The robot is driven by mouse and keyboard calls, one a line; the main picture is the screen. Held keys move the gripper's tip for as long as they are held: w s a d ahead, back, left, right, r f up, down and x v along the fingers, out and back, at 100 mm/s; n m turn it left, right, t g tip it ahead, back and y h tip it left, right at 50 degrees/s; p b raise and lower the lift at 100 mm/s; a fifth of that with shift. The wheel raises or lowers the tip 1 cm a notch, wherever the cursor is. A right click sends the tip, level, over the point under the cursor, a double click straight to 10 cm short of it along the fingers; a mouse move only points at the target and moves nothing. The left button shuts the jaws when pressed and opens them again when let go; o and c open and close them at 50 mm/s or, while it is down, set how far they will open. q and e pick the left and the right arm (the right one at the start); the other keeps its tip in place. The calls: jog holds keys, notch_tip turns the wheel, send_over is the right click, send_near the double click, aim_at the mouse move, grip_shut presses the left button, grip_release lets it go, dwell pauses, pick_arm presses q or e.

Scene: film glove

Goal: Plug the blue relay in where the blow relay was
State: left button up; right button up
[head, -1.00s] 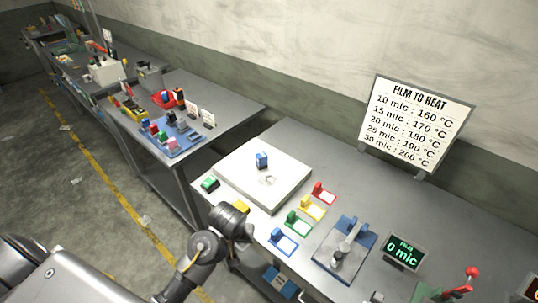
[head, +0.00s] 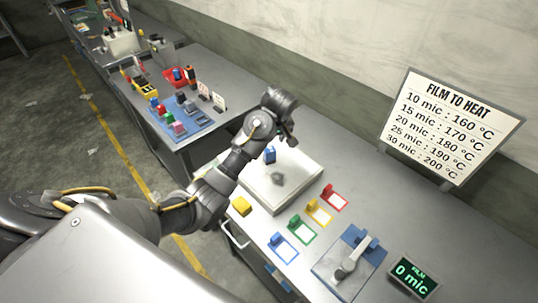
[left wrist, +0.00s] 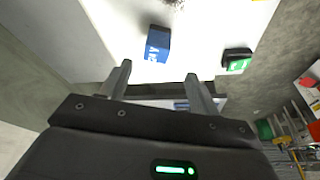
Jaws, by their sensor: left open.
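A blue block with white lettering, which looks like the blue relay (head: 270,155), stands on the white slab (head: 262,198). It also shows in the left wrist view (left wrist: 157,44), just beyond my fingertips. My left gripper (head: 291,134) is above the slab's far side; its fingers (left wrist: 157,78) are apart with nothing between them, and the blue block is not touched. A grey mark (head: 278,179) lies on the slab near the block; its detail is too small to tell. No socket marked for the blow relay can be made out. My right gripper is out of view.
Red, yellow, green and blue framed cards (head: 284,246) lie along the bench, near a blue lever device (head: 348,265) and a film display (head: 413,278). Another bench holds a blue tray (head: 185,125).

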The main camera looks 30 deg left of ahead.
aim_at(270, 150)
pick_arm(q)
jog(key=b+x, duration=0.2)
jog(key=x, duration=0.1)
jog(key=shift+d+f, duration=0.15)
jog(key=shift+d, duration=0.25)
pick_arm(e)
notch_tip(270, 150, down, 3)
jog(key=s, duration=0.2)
pick_arm(q)
jog(key=shift+w+a+f+p, duration=0.1)
jog(key=shift+w+f+p, duration=0.15)
jog(key=shift+w+p, duration=0.25)
jog(key=shift+a+f, duration=0.25)
jog(key=shift+f, duration=0.45)
jog(key=shift+s+a+p, duration=0.1)
jog(key=shift+s+p, duration=0.05)
jog(key=shift+p, duration=0.2)
jog(key=p+x, duration=0.2)
jog(key=x, duration=0.2)
jog(key=shift+f, duration=0.25)
jog(key=shift+a+f, duration=0.15)
jog(key=shift+f, duration=0.2)
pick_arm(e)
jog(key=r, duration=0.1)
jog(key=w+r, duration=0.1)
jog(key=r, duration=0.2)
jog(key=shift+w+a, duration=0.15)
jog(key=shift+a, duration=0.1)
